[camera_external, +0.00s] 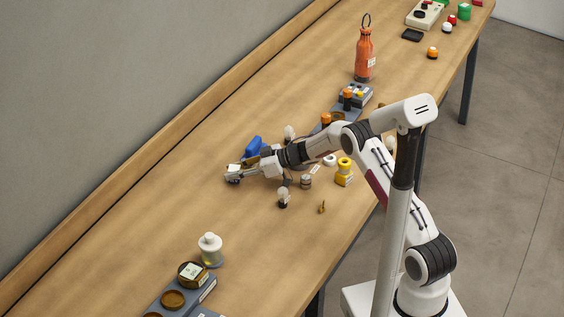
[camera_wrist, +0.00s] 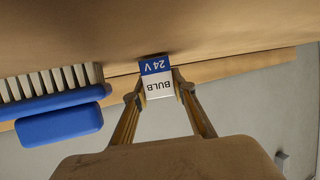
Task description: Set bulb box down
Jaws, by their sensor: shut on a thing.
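The bulb box (camera_wrist: 157,80) is a small blue and white carton with "BULB" and "24 V" printed on it, upside down in the wrist view. My gripper (camera_wrist: 160,93) is shut on it, with one finger on each side. In the external view my gripper (camera_external: 231,172) is low over the wooden table, left of the clustered parts. The box is mostly hidden there by my fingers. It is close to the tabletop, but I cannot tell whether it touches.
A blue brush with pale bristles (camera_wrist: 55,110) lies beside my gripper. Small bulbs, a yellow part (camera_external: 344,172) and grey trays stand to the right. An orange bottle (camera_external: 365,55) is farther back. A white-capped bottle (camera_external: 210,249) stands in front. The table left of my gripper is clear.

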